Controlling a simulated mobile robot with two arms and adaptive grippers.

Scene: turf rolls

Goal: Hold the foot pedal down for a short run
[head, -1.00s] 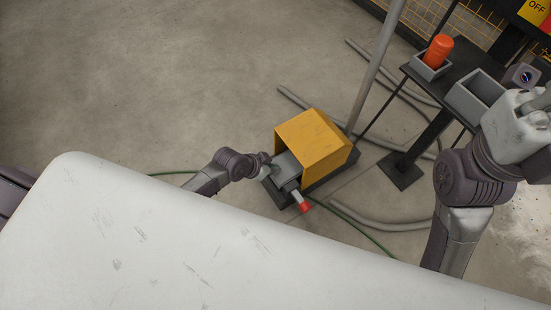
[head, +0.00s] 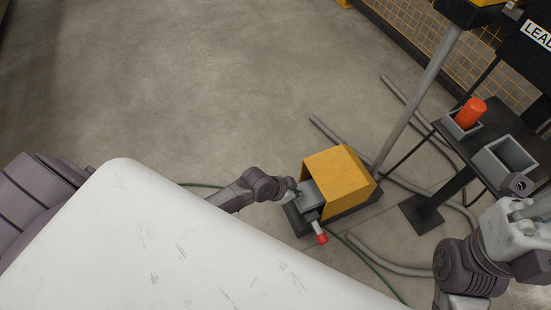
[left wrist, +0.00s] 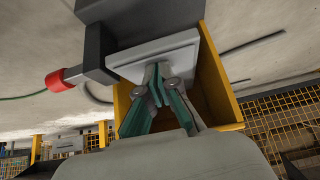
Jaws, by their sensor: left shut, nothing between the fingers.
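The foot pedal is a grey plate (head: 311,194) under a yellow hood (head: 341,174) on a dark base on the floor. It also shows in the left wrist view (left wrist: 152,52), with the yellow hood behind it. My left gripper (head: 293,191) is at the pedal's open front. In the left wrist view its green-padded fingers (left wrist: 160,82) are shut and empty, with their tips against or very close to the plate. Whether the plate is pressed down is hard to tell. My right arm is at the right edge; its fingers cannot be made out clearly.
A red-tipped stub (head: 320,234) sticks out beside the pedal. A grey post (head: 420,95) rises behind the hood. A dark stand (head: 470,150) holds grey bins, one with an orange cylinder (head: 470,112). Grey pipes and a green hose lie on the floor; open floor is at upper left.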

